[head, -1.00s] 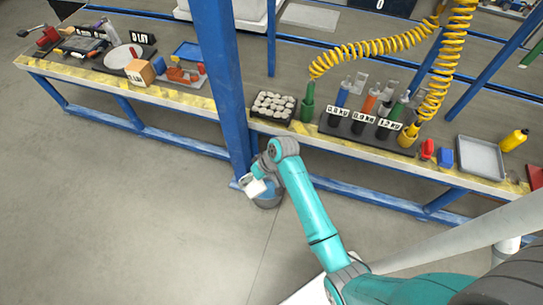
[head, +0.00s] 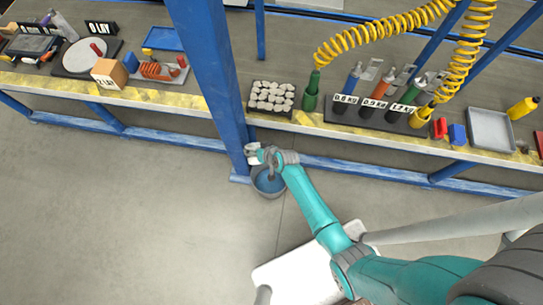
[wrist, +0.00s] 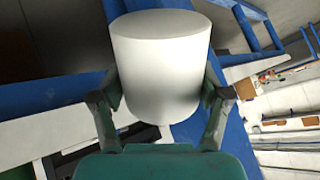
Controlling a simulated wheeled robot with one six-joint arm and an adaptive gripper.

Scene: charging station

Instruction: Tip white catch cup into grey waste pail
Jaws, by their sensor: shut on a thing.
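My gripper (wrist: 162,105) is shut on the white catch cup (wrist: 160,62), with one finger on each side of it. In the wrist view a smooth, closed-looking face of the cup shows at the top; no opening is in view. In the head view the cup (head: 252,152) is small, beside the blue post, and its tilt is hard to tell. My gripper (head: 260,155) is at the far side of the grey waste pail (head: 268,192). The cup's contents are hidden.
A thick blue post (head: 208,70) rises just left of the pail. The workbench edge (head: 340,136) runs behind it, with a blue rail below. The bench holds a tray of pale pieces (head: 271,97) and a tool rack (head: 375,118). The floor at left is clear.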

